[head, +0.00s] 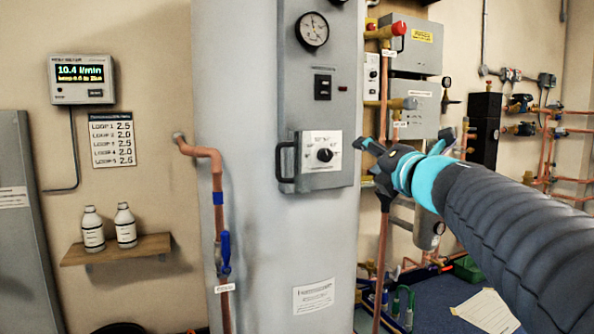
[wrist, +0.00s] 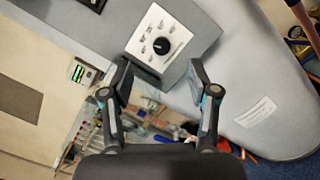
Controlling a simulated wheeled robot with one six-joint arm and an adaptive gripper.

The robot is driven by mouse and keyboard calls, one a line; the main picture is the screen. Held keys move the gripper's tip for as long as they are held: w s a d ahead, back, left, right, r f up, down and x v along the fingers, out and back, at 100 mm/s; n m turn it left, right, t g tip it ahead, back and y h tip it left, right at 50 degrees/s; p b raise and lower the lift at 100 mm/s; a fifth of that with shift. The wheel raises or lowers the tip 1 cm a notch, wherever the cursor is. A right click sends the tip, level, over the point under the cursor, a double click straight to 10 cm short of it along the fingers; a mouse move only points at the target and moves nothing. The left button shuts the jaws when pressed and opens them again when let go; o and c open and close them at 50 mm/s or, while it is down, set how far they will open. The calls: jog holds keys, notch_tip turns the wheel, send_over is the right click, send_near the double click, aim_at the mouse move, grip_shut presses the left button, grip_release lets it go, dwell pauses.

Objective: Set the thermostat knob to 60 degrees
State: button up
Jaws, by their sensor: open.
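The thermostat knob (head: 325,155) is a small round black dial on a white square scale plate (head: 318,141), set in a grey box on the tall grey cylinder. The knob also shows in the wrist view (wrist: 161,45), above and beyond the fingers. The scale markings are too small to read, so its setting cannot be told. My gripper (head: 404,143) is to the right of the knob in the head view. Its two fingers are spread apart with nothing between them in the wrist view (wrist: 162,88). The gripper is apart from the knob.
A black handle (head: 285,162) stands out at the box's left side. A round gauge (head: 312,31) and a dark switch (head: 323,87) sit above it. Copper pipes with a red-capped valve (head: 398,29) run close behind my gripper. A copper pipe with a blue valve (head: 224,250) runs down the cylinder's left.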

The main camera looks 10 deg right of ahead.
aim_at(328, 155)
jog(key=w+a+n, duration=0.1)
jog(key=w, duration=0.3)
jog(key=w+a+f+n+y, duration=0.1)
jog(key=w+a, duration=0.1)
jog(key=w, duration=0.3)
jog(key=w+a+n+g+y, duration=0.1)
jog(key=w+a+n, duration=0.1)
jog(key=w, duration=0.3)
jog(key=shift+a+f, duration=0.15)
jog(key=shift+a, duration=0.05)
grip_shut()
